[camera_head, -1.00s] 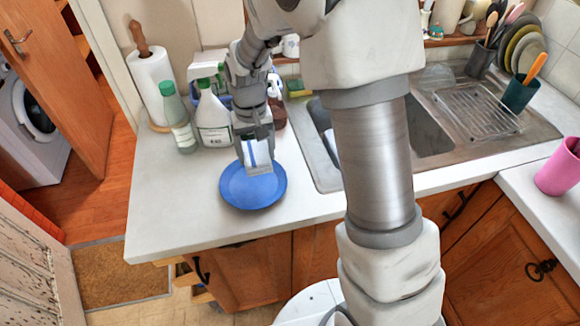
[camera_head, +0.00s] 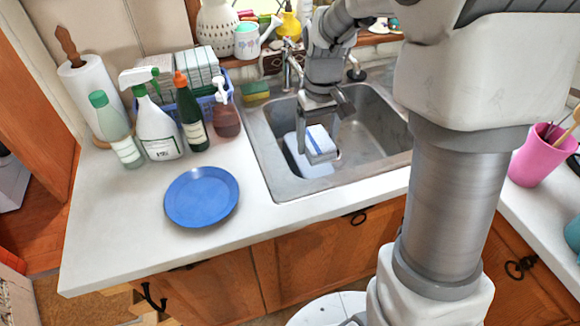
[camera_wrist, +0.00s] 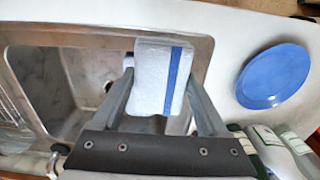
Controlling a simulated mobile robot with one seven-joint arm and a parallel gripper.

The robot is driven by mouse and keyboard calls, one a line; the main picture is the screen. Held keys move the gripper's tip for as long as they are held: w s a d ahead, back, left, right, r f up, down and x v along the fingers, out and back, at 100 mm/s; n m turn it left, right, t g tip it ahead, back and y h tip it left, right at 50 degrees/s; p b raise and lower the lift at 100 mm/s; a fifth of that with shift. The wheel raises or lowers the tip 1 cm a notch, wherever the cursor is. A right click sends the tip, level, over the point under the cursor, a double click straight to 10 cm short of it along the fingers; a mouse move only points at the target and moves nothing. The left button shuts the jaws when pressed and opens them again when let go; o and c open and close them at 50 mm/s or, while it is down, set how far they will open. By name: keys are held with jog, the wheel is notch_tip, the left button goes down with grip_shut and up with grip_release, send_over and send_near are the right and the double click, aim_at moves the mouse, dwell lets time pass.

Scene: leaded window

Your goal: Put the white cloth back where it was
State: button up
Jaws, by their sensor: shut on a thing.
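The white cloth (camera_head: 321,143) is a folded block with a blue stripe. It hangs between the fingers of my gripper (camera_head: 318,127), which is shut on it. In the wrist view the cloth (camera_wrist: 158,80) sits between the two fingers of my gripper (camera_wrist: 160,92). Gripper and cloth are over the left part of the steel sink (camera_head: 262,150), near its front left edge. The cloth looks raised above the basin floor. A pale thing (camera_head: 304,163) shows below and behind the cloth; I cannot tell what it is.
An empty blue plate (camera_head: 201,196) lies on the white counter (camera_head: 120,225) left of the sink. A spray bottle (camera_head: 160,130), a green bottle (camera_head: 191,115) and a soap dispenser (camera_head: 225,118) stand behind it. A sponge (camera_head: 255,91) lies by the sink. The tap (camera_head: 288,66) rises behind the basin.

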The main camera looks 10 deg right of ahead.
jog(key=shift+d, duration=0.25)
send_over(274, 168)
notch_tip(274, 168, down, 7)
jog(key=shift+f, duration=1.95)
jog(key=shift+f, duration=0.2)
jog(key=o, duration=1.1)
